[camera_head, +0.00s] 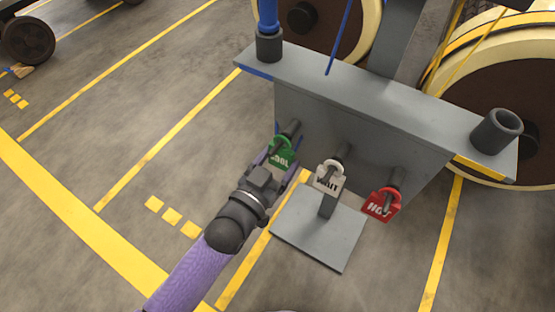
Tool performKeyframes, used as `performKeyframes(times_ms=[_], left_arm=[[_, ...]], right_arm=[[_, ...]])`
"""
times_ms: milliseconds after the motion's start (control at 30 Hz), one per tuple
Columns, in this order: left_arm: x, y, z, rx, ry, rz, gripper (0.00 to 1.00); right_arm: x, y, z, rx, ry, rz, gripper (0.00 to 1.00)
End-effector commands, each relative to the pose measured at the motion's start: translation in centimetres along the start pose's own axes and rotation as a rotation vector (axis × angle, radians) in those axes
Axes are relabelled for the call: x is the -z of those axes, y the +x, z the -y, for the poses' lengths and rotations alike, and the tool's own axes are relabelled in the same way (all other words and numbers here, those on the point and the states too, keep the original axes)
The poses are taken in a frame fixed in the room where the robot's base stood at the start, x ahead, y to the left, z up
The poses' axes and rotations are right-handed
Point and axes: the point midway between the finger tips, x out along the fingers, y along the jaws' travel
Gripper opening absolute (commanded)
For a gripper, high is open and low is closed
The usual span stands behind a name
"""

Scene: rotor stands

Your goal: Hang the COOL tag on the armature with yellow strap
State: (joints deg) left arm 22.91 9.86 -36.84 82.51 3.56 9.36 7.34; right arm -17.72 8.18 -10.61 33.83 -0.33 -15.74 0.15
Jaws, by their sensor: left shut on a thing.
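The green COOL tag (281,153) is at the left peg on the front of a grey stand. My left gripper (273,169) is at the tag's lower edge and shut on it, hiding part of its lettering. I cannot tell whether the tag's loop still rests on the peg. Behind the stand are two large cream-rimmed armatures. The right one (474,62) shows yellow straps (462,64) near its top. The left one (345,45) shows a blue strap (339,38) in front of it. My right gripper is not in view.
A white WAIT tag (329,177) and a red HOT tag (382,204) hang on the stand's other pegs. The grey stand (350,88) has a top ledge with dark cups at both ends and a flat foot (320,238). Open floor with yellow lines lies left.

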Motion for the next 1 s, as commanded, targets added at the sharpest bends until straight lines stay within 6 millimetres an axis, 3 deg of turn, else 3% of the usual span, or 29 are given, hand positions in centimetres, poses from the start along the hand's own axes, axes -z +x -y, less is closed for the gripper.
performKeyframes(times_ms=[433, 1000], left_arm=[[0.7, -0.2, 0.0, 0.0, 0.001, 0.0, 0.14], [2.0, -5.7, 0.0, 0.001, 0.001, 0.0, 0.14]], right_arm=[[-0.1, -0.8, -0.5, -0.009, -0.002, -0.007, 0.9], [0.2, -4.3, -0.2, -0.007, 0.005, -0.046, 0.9]])
